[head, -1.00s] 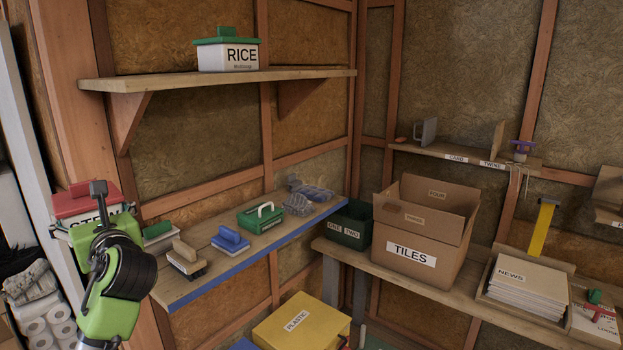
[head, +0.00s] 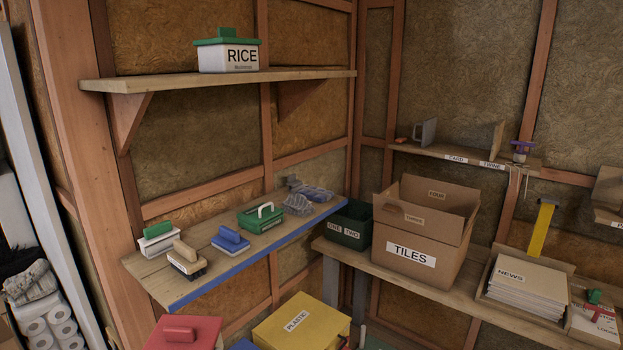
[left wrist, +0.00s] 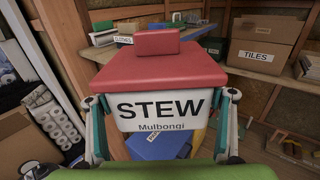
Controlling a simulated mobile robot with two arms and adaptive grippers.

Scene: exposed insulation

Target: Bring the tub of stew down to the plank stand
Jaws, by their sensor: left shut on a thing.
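The tub of stew is white with a red lid and a red handle block. Its lid shows at the bottom edge of the head view (head: 186,335), below the blue-edged shelf. In the left wrist view the tub (left wrist: 160,108) fills the middle, label facing the camera. My left gripper (left wrist: 161,118) is shut on it, one finger on each side, and the tub hangs upright. The gripper is outside the head view. I cannot make out the plank stand; the space under the tub is mostly hidden. My right gripper is not in view.
A blue lid (left wrist: 158,146) shows behind and below the tub. Toilet rolls (left wrist: 58,128) are at the left.

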